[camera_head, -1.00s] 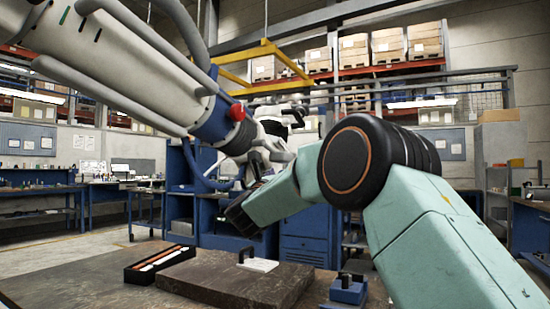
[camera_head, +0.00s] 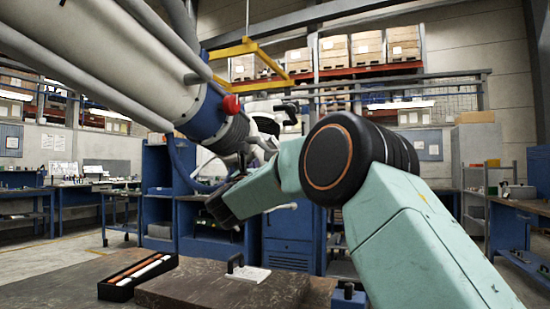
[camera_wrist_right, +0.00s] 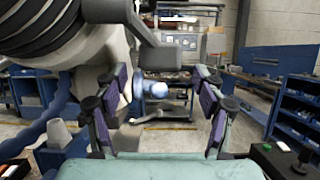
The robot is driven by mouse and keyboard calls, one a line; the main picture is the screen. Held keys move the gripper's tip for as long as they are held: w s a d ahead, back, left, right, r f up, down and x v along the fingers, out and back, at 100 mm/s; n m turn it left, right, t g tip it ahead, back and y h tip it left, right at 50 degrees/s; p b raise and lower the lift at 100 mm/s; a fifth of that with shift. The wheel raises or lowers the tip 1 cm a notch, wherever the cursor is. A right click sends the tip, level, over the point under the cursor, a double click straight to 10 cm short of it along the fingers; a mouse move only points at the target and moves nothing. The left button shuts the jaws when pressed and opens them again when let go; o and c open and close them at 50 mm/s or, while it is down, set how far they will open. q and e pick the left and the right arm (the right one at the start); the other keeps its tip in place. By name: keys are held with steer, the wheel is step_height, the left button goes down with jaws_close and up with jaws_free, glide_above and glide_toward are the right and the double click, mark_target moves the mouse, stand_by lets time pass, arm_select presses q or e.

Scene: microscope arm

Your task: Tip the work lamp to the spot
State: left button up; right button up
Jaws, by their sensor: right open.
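A large white arm with a dark blue joint (camera_head: 208,112) and a red knob (camera_head: 231,104) comes in from the upper left in the head view. A white and black assembly hangs at its end, partly behind my mint-green right arm. I cannot tell for sure which part is the work lamp. In the right wrist view a grey block-shaped head (camera_wrist_right: 166,58) hangs above my right gripper (camera_wrist_right: 160,112). The gripper is open, with its purple pads apart. A blue and white rounded piece (camera_wrist_right: 140,92) shows between the fingers; contact cannot be told. My left gripper is out of view.
A dark slab (camera_head: 205,290) on the bench carries a white plate with a black handle (camera_head: 247,273). A black tray (camera_head: 112,291) with rods lies left of it. A blue block (camera_head: 348,299) is at the right. Blue cabinets (camera_head: 290,240) stand behind.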

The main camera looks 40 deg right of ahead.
steer(key=x, duration=0.5)
steer(key=shift+d+p, duration=0.25)
steer(key=shift+p, duration=0.05)
steer(key=shift+w+d+r, duration=0.3)
steer(key=shift+d+r, duration=0.05)
steer(key=shift+r, duration=0.1)
steer(key=shift+w+d+f, duration=0.1)
steer(key=shift+d+f, duration=0.05)
steer(key=shift+d, duration=0.1)
steer(key=shift+a, duration=0.15)
steer(key=shift+c, duration=1.4)
jaws_close()
